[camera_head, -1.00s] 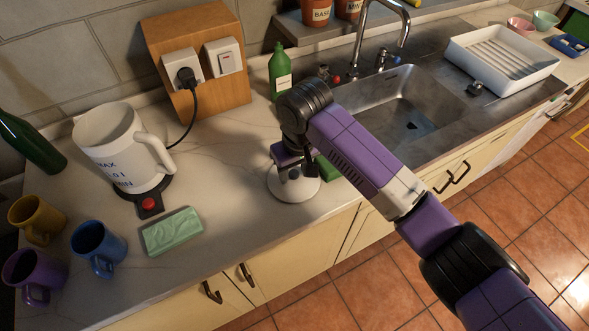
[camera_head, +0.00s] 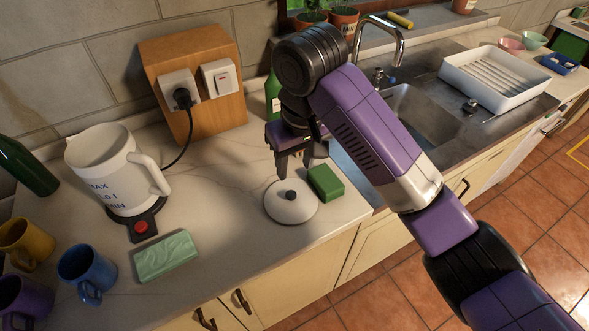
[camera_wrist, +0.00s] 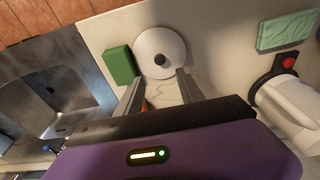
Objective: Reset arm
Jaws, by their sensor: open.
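My gripper (camera_head: 294,165) is open and empty, raised above the counter behind a white round lid with a dark knob (camera_head: 291,206). In the wrist view, my gripper's two fingers (camera_wrist: 158,92) stand apart, and the lid (camera_wrist: 148,43) lies beyond their tips, clear of them. The lid rests flat on the worktop. My purple arm reaches in from the lower right in the head view and hides part of the sink and a green bottle (camera_head: 272,98).
A green block (camera_head: 326,184) sits right beside the lid. A kettle (camera_head: 108,170), a pale green soap-like block (camera_head: 166,256) and several mugs (camera_head: 88,270) stand to the left. The sink (camera_head: 425,118) and a white dish rack (camera_head: 498,75) are at right. Worktop between kettle and lid is clear.

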